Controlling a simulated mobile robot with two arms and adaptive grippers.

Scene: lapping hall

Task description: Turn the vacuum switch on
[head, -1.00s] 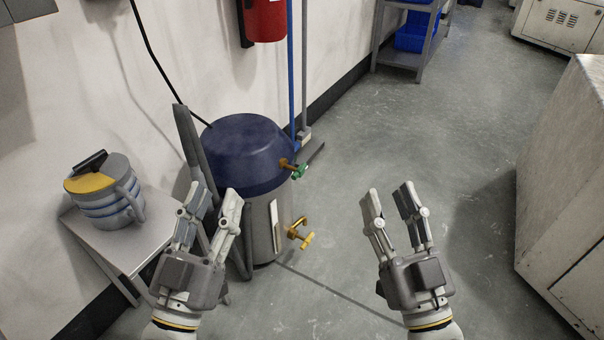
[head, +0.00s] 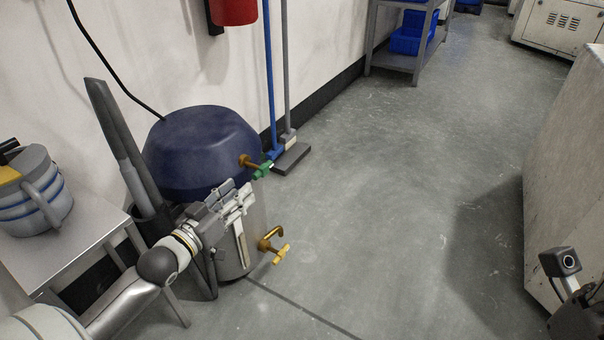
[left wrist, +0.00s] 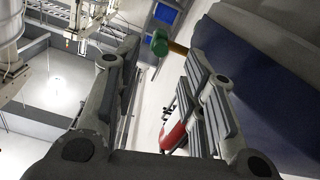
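The vacuum appears to be the grey drum with a blue lid (head: 200,140) by the wall. A brass stem with a green knob (head: 262,170) sticks out of its lid; whether this is the switch I cannot tell for sure. My left gripper (head: 244,190) is in front of the drum, just below the green knob. In the left wrist view its two fingers are apart and empty, with the green knob (left wrist: 160,43) beyond and between the tips, apart from them. The blue lid (left wrist: 265,75) fills the right side there. My right gripper's fingers are out of frame.
A brass tap (head: 275,248) sticks out low on the drum. A metal side table (head: 75,250) with a striped grey container (head: 40,200) stands at left. A red cylinder (head: 233,10) hangs on the wall. A pale cabinet (head: 570,180) stands at right. The middle floor is clear.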

